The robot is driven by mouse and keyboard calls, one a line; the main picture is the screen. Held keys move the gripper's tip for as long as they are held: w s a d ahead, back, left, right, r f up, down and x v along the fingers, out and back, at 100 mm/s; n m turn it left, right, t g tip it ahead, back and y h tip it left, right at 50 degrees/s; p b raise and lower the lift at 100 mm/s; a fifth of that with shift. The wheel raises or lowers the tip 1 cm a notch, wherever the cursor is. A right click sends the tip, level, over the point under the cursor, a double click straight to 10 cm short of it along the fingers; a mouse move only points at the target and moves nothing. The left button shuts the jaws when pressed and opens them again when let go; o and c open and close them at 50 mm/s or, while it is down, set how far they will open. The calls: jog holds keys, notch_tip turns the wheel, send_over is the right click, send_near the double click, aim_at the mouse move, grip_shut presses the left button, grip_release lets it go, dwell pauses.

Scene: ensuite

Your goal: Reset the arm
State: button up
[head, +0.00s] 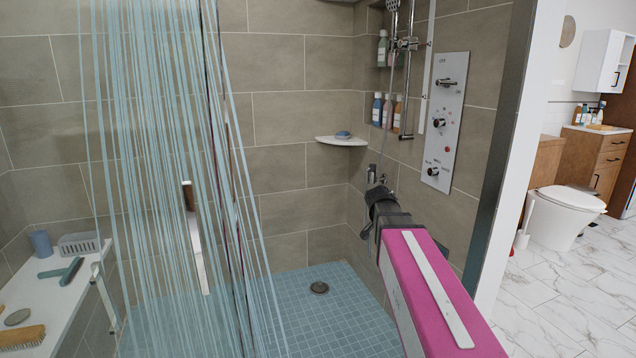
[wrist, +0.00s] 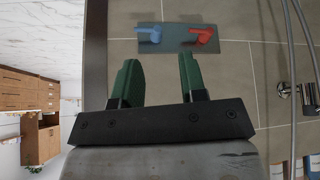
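My arm, with a magenta link, reaches forward into the shower from the lower right of the head view. Its dark end (head: 383,205) is near the tiled right wall; the fingers cannot be made out there. In the wrist view my gripper (wrist: 159,70) shows two green fingers standing well apart with nothing between them. Beyond the fingertips is a grey wall plate (wrist: 222,46) with a blue lever (wrist: 150,34) and a red lever (wrist: 201,36). The gap from fingertips to plate is hard to judge.
Light-blue water streams (head: 150,130) fall at left. A control panel (head: 444,120), rail (head: 410,80) and bottles (head: 387,110) line the right wall. A corner shelf (head: 340,141) is behind. A bench (head: 60,290) is at left; a toilet (head: 565,205) stands outside, right.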

jog(key=s+a+f+n+g+y, duration=0.1)
jog(key=s+a+f+n+y, duration=0.1)
jog(key=s+f+n, duration=0.3)
jog(key=s+a+f+n+g+y, duration=0.2)
jog(key=s+a+f+n, duration=0.3)
jog(key=s+f, duration=0.7)
notch_tip(320, 180, down, 3)
jog(key=shift+s+a+f+n+y, duration=0.15)
jog(key=shift+a+n+y, duration=0.1)
jog(key=shift+n+y, duration=0.25)
